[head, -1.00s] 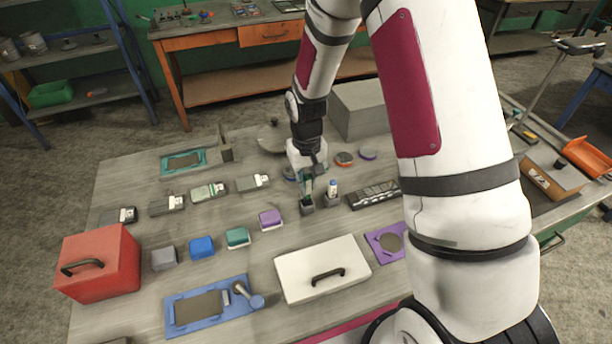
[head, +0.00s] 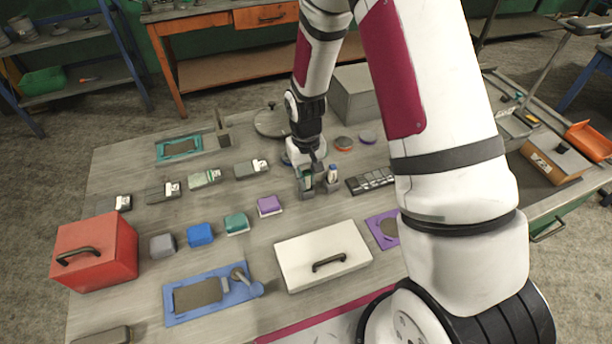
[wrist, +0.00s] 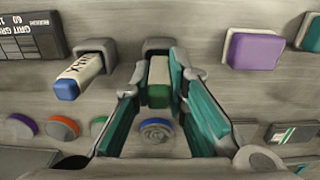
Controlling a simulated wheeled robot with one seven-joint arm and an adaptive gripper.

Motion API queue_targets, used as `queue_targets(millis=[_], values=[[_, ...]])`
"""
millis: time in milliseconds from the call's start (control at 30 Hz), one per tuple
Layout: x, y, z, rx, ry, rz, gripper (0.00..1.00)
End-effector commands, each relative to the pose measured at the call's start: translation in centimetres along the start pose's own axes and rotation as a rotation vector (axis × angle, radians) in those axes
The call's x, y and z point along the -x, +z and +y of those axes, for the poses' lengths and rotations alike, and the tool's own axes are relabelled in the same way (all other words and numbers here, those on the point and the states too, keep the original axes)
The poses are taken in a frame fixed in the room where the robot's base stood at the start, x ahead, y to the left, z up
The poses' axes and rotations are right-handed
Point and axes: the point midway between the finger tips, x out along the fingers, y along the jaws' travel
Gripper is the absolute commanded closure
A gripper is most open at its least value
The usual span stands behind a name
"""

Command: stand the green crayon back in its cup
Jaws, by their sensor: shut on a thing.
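The green crayon (wrist: 158,94) is upright between the teal fingers of my gripper (wrist: 158,76), its green end towards the wrist camera and a pale wrap beyond. My gripper is shut on it. The crayon's grey cup (wrist: 158,43) is directly beneath, lined up with the crayon. In the head view my gripper (head: 306,180) is low over that cup (head: 306,192). The crayon's lower end is hidden, so I cannot tell how deep in the cup it is.
A blue-ended crayon (wrist: 82,75) stands in a neighbouring grey cup (wrist: 97,47), close beside my gripper. A black grit strip (head: 372,180), a purple block (head: 269,205) and a white lidded box (head: 323,256) are nearby. Round discs (head: 343,143) lie behind.

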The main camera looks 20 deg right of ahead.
Motion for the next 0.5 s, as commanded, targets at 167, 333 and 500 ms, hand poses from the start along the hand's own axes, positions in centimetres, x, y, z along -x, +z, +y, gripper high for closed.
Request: queue_targets(millis=[167,333,500], values=[[0.02,-0.01,0.01,0.000,0.000,0.000,0.62],[0.02,-0.02,0.01,0.000,0.000,0.000,0.62],[0.36,-0.06,0.01,0.000,0.000,0.002,0.62]])
